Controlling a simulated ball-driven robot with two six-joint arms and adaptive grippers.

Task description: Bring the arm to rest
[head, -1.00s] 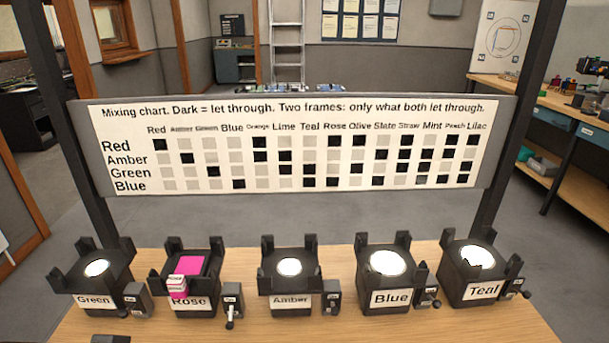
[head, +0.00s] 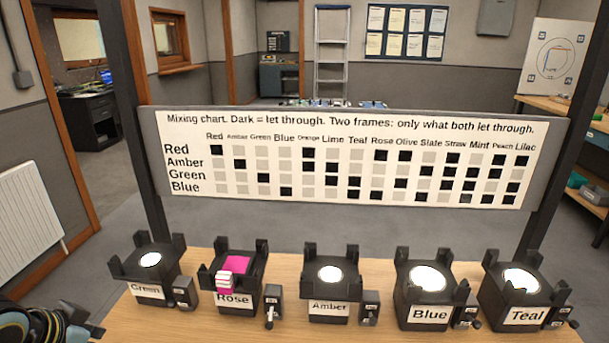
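Several black lamp boxes stand in a row on the wooden table: Green (head: 147,272), Rose (head: 234,280), Amber (head: 329,286), Blue (head: 428,294) and Teal (head: 520,295). Rose holds a pink frame (head: 237,264) with a white tab; the others show bright white round openings. Each box has a small fader unit at its right, such as the Rose fader (head: 272,306) with a pale lever. Part of my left arm, dark with teal and yellow, shows at the lower left corner. Neither gripper is in view.
A mixing chart board (head: 345,157) stands on dark posts behind the boxes. The table (head: 190,322) is bare in front of the boxes. A white radiator (head: 28,220) is at the far left, and a workbench (head: 590,130) is at the far right.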

